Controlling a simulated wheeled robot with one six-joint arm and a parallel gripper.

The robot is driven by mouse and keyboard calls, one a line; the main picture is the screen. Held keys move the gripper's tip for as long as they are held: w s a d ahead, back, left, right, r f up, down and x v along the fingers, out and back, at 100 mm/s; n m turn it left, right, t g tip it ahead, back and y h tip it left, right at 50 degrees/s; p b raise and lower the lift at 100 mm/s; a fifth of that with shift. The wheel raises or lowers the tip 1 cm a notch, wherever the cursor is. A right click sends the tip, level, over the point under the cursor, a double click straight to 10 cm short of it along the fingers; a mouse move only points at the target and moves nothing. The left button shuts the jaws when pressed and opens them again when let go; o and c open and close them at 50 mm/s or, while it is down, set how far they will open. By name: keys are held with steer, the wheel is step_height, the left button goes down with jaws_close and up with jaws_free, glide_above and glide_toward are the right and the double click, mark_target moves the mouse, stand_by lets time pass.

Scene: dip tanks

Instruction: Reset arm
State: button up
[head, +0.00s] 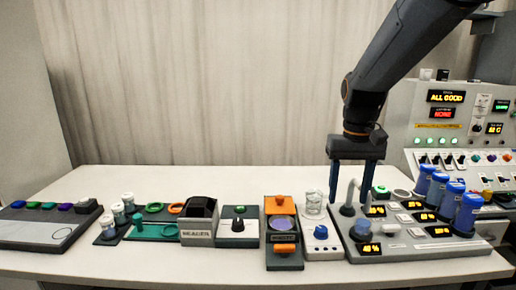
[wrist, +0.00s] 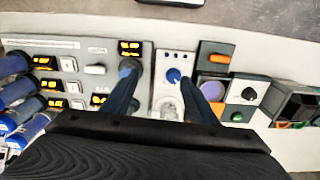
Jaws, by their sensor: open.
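My gripper (head: 351,188) hangs from my arm at the right of the head view, pointing down. Its two dark blue fingers are apart, with no object clearly held between them. It is above the area between the glass beaker (head: 314,204) and the grey dip-tank station (head: 400,246). In the wrist view my gripper (wrist: 165,100) has its fingers spread, with a white panel with a blue knob (wrist: 173,76) seen between and beyond them. Whether the fingers touch anything below cannot be told.
Several blue canisters (head: 470,214) stand on the station's right side. A control panel (head: 449,130) rises behind right. The table's back left (head: 200,180) is clear.

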steer(key=s+a+f, duration=0.3)
steer(key=s+f, duration=1)
steer(key=s, duration=0.3)
steer(key=shift+a+f+n, duration=0.15)
steer(key=shift+f+n, duration=0.15)
steer(key=shift+c, duration=0.4)
stand_by(0.5)
